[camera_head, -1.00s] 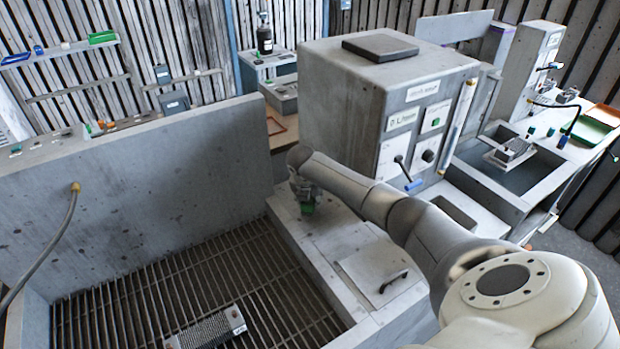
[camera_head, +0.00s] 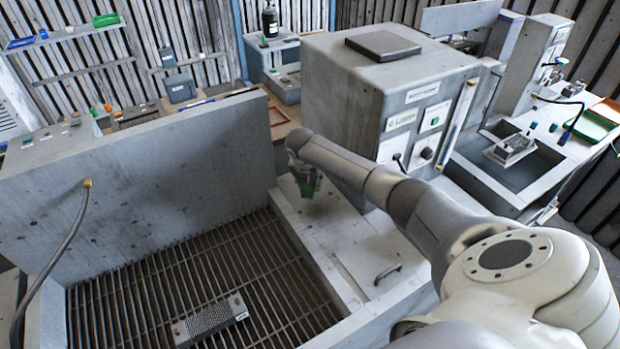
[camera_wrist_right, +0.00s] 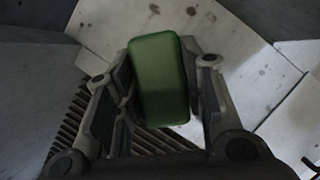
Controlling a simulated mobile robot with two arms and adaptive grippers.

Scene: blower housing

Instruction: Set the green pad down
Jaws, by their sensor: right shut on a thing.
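The green pad (camera_wrist_right: 160,78) is a rounded green block between the two fingers of my right gripper (camera_wrist_right: 165,95) in the right wrist view. The fingers press on its two long sides. In the head view my right gripper (camera_head: 307,182) hangs over the concrete ledge between the grated basin and the big grey cabinet. Only a small green patch of the pad shows there, below the fingers. I cannot tell whether the pad touches the ledge. My left gripper is not in view.
The grated basin (camera_head: 200,272) lies left of the ledge (camera_head: 340,240), with a perforated metal block (camera_head: 209,320) on its bars. The grey cabinet (camera_head: 390,85) stands close to the right of my gripper. A handle (camera_head: 388,273) rises from the ledge's near part.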

